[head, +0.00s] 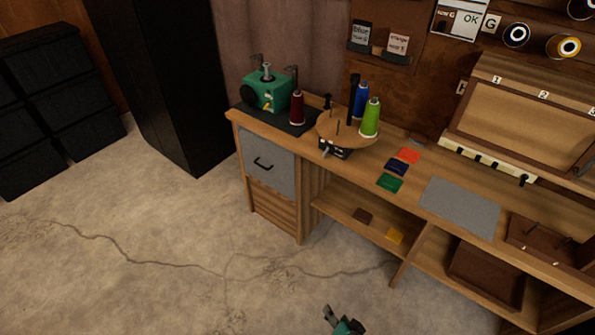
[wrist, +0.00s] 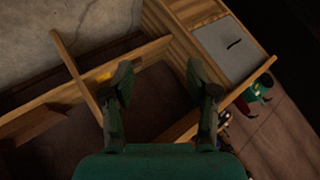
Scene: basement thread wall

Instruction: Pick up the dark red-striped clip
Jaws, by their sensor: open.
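I cannot make out a clip with red stripes in either view. Several small dark clips (head: 480,158) sit along a pale rail at the back right of the bench in the head view, too small to show any stripe. A separate dark piece (head: 523,180) is at the rail's right end. My gripper (head: 343,322) shows at the bottom edge of the head view, in front of the bench and apart from it. In the wrist view my gripper (wrist: 160,80) has its two fingers spread, with nothing between them.
The wooden bench holds a green machine (head: 268,92), a dark red spool (head: 297,108), a round spool stand (head: 340,128), coloured cards (head: 390,183) and a grey mat (head: 460,206). A brown tray (head: 487,277) is below. Open concrete floor (head: 170,240) lies left.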

